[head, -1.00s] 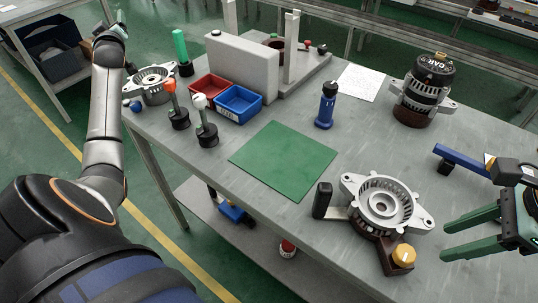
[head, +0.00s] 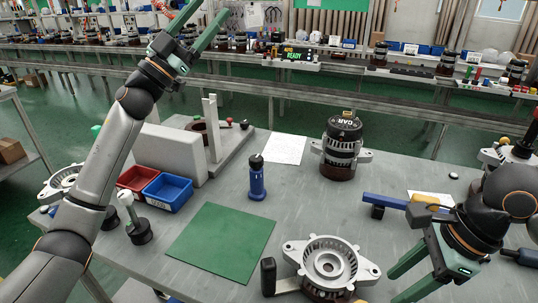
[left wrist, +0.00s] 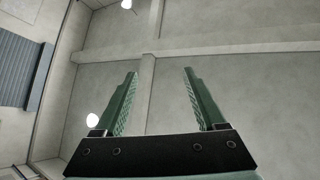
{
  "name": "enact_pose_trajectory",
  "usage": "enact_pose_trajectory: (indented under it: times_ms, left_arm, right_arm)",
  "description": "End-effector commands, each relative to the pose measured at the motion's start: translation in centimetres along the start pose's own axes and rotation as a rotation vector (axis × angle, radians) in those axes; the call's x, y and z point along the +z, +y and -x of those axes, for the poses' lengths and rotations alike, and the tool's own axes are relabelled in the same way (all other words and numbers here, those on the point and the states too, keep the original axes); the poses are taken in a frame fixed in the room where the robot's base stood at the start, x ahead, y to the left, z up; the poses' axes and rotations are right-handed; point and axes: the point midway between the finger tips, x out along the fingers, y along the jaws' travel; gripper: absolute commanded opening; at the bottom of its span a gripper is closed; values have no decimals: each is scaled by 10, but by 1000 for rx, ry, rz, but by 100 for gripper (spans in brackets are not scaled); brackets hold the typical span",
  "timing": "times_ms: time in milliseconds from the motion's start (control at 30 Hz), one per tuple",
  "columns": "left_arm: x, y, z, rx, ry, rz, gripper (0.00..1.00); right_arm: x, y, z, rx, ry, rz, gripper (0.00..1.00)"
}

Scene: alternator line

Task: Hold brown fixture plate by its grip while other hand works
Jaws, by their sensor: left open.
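The brown fixture plate (head: 318,293) shows only in part at the bottom of the head view, under a silver alternator housing (head: 328,262). Its black upright grip (head: 268,276) stands at its left end. My left gripper (head: 212,8) is open and raised high above the table, far from the plate, fingers pointing up. In the left wrist view its spread fingers (left wrist: 158,72) have nothing between them, only wall and ceiling behind. My right gripper (head: 393,282) is open with its fingers apart, to the right of the housing and not touching it.
A green mat (head: 222,242) lies left of the plate. A blue-handled tool (head: 257,180), red bin (head: 134,178), blue bin (head: 167,192) and grey block (head: 170,152) stand behind. An assembled alternator (head: 341,150) stands at the back right, near a blue bar (head: 385,200).

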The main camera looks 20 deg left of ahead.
Motion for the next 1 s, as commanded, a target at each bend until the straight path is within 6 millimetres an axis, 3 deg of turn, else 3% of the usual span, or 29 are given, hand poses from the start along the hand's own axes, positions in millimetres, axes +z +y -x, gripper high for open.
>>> enact_pose_trajectory:
  times_ms: [100, 300, 467, 600, 700, 800, 900, 1000]
  left_arm:
    - [-17, 68, -21, 208, 39, -19, 72]
    - [-35, 185, -25, 585, 68, -63, 72]
    - [-39, 277, 0, 921, 53, -121, 72]
    - [-30, 346, 45, 1242, -5, -198, 72]
    - [-17, 380, 86, 1469, -78, -272, 72]
    - [1, 398, 131, 1684, -178, -358, 72]
    - [21, 401, 174, 1877, -302, -459, 72]
    - [39, 391, 210, 2032, -440, -562, 72]
  right_arm:
    - [0, 0, 0, 0, 0, 0, 50]
    - [0, 0, 0, 0, 0, 0, 50]
    - [0, 0, 0, 0, 0, 0, 50]
    - [0, 0, 0, 0, 0, 0, 50]
    - [0, 0, 0, 0, 0, 0, 50]
    - [0, 0, 0, 0, 0, 0, 50]
    - [0, 0, 0, 0, 0, 0, 50]
    - [0, 0, 0, 0, 0, 0, 50]
